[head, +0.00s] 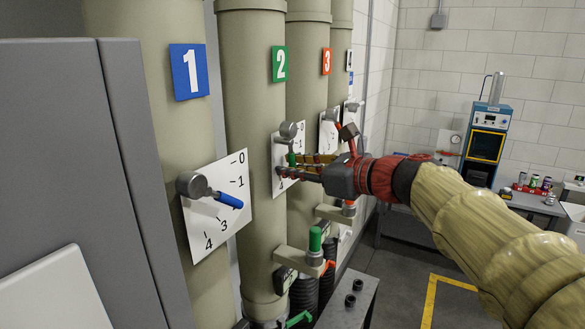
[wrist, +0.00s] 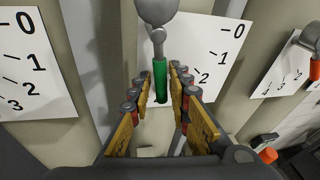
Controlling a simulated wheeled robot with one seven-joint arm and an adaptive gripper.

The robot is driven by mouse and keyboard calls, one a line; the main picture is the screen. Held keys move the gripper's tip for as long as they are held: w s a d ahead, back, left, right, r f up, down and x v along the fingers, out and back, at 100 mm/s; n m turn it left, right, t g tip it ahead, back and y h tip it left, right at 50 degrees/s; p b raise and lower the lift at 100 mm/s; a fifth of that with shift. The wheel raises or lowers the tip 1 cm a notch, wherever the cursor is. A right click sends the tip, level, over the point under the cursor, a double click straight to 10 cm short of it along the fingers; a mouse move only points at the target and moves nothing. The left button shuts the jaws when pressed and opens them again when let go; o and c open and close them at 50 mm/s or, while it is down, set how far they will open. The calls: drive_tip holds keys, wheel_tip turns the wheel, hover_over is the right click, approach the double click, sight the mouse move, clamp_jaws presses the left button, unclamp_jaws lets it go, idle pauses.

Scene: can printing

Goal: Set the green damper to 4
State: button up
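The green damper lever (wrist: 160,80) has a grey round pivot and a green handle, on a white scale plate (wrist: 205,45) on the pipe marked 2 (head: 279,64). In the wrist view the handle points almost straight down, past the visible 0, 1 and 2. The lower figures are hidden by my gripper, so I cannot read the number at its tip. My gripper (wrist: 160,78) is open, with one finger on each side of the handle. Small gaps show on both sides. In the head view, the green handle (head: 292,159) is partly behind the fingers.
The blue-handled damper (head: 228,199) stands left on pipe 1, its handle pointing right and slightly down. Below, a green-capped handle (head: 315,239) sticks up from a bracket. A grey cabinet (head: 60,140) fills the left.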

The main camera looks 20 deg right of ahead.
drive_tip(key=v, duration=1.2)
idle(0.5)
